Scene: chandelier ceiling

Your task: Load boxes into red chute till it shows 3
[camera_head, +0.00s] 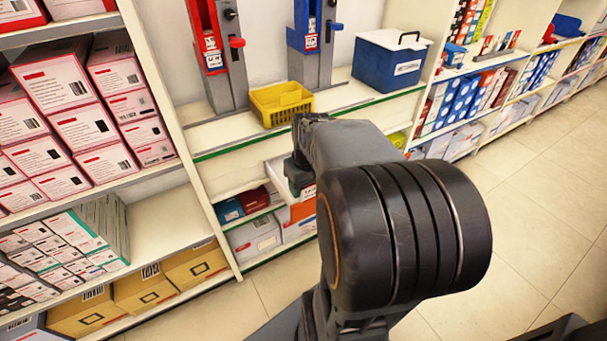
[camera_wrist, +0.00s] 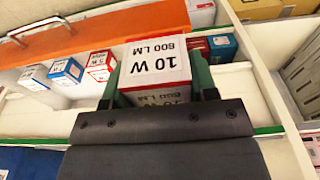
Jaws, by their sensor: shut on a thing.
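My gripper (camera_wrist: 156,82) is shut on a small light-bulb box (camera_wrist: 157,62), with one green finger on each side. The box has a white face marked "10 W 800 LM" and a red side. In the head view my gripper (camera_head: 300,178) is below the counter, in front of the lower shelves, partly hidden by my arm. The red chute (camera_head: 213,50) stands on the counter at the upper left, apart from my gripper. Its top is cut off and no count is readable. Several similar boxes, including a red one (camera_wrist: 100,66) and a blue one (camera_wrist: 66,72), stand left of the held box.
A blue chute (camera_head: 312,40) stands right of the red one. A yellow basket (camera_head: 282,103) and a blue lidded bin (camera_head: 390,66) are on the counter. An orange panel (camera_wrist: 70,44) lies near the boxes. Loaded shelves (camera_head: 155,215) stand left; open floor (camera_head: 540,170) is right.

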